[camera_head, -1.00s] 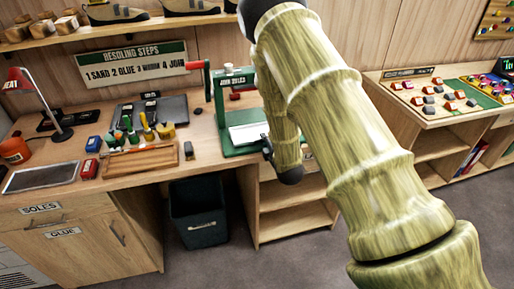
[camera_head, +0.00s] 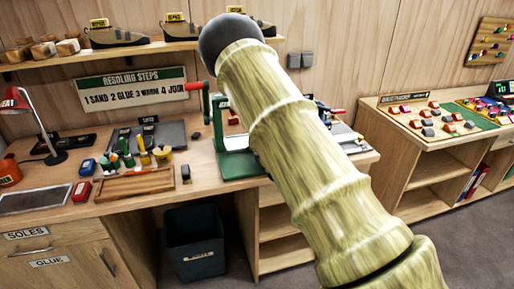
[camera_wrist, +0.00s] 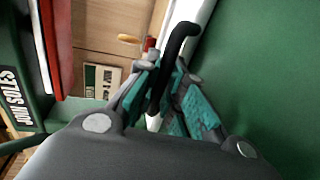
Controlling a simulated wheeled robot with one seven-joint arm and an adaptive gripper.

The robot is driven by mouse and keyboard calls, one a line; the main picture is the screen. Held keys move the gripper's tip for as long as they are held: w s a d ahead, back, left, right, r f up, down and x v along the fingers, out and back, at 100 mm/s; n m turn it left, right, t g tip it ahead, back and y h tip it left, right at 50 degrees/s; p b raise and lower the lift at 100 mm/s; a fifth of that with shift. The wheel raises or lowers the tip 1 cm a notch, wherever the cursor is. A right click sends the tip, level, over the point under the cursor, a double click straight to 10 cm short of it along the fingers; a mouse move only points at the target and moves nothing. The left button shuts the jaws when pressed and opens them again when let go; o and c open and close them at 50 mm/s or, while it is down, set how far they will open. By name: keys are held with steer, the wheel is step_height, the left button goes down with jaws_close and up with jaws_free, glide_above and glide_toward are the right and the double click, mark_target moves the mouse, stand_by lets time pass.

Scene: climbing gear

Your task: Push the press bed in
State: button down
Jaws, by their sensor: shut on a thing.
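The green press (camera_head: 219,125) with a red crank handle (camera_head: 206,102) stands on the workbench. Its pale press bed (camera_head: 238,142) shows only in part, as my arm covers the right side of the press. In the wrist view the press's "JOIN SOLES" head (camera_wrist: 22,90) is at the left and a green surface (camera_wrist: 265,75) fills the right. A white edge (camera_wrist: 204,12) runs beside that surface. My gripper (camera_wrist: 178,90), with teal finger pads, is shut on a black hooked handle (camera_wrist: 182,36). In the head view my gripper is hidden behind my arm.
Left of the press are a wooden tray (camera_head: 133,184), glue bottles and brushes, a dark mat (camera_head: 170,133) and a red lamp (camera_head: 14,100). A dark bin (camera_head: 195,243) stands under the bench. A second bench (camera_head: 440,155) with small coloured parts is at the right.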

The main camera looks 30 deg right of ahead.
steer(key=c, duration=1.8)
jaws_free()
steer(key=shift+w+r, duration=0.15)
steer(key=shift+r, duration=0.05)
steer(key=o, duration=0.3)
steer(key=shift+w+f, duration=0.15)
steer(key=shift+f, duration=0.05)
steer(key=shift+s, duration=0.2)
steer(key=v, duration=1.1)
steer(key=shift+s+a+r, duration=0.1)
steer(key=shift+s, duration=0.25)
